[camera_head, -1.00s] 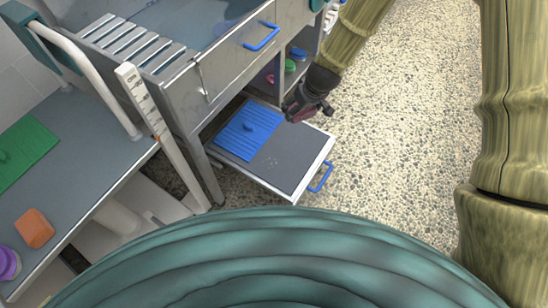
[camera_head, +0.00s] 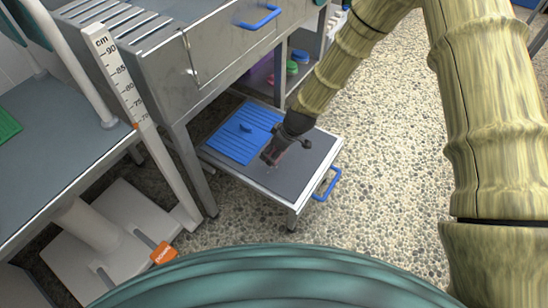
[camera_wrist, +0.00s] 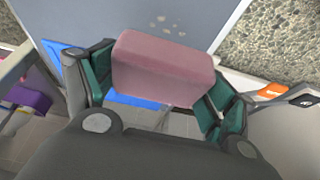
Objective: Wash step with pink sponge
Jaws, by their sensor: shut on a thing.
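My gripper (camera_head: 273,154) is shut on the pink sponge (camera_wrist: 165,68), a block held between its two green-padded fingers in the wrist view. In the head view the gripper is low over the step (camera_head: 302,172), a pull-out platform with a dark grey top and pale rim. Most of the sponge is hidden there. A blue ribbed mat (camera_head: 243,132) covers the step's left part. In the wrist view pale spots (camera_wrist: 168,22) show on the grey surface beyond the sponge. I cannot tell whether the sponge touches the step.
A blue handle (camera_head: 328,185) sticks out from the step's right side. The metal table (camera_head: 215,60) rises behind it, with a shelf of coloured items (camera_head: 292,68). A white measuring post (camera_head: 140,115) stands at left. Pebbled floor (camera_head: 385,150) lies open to the right.

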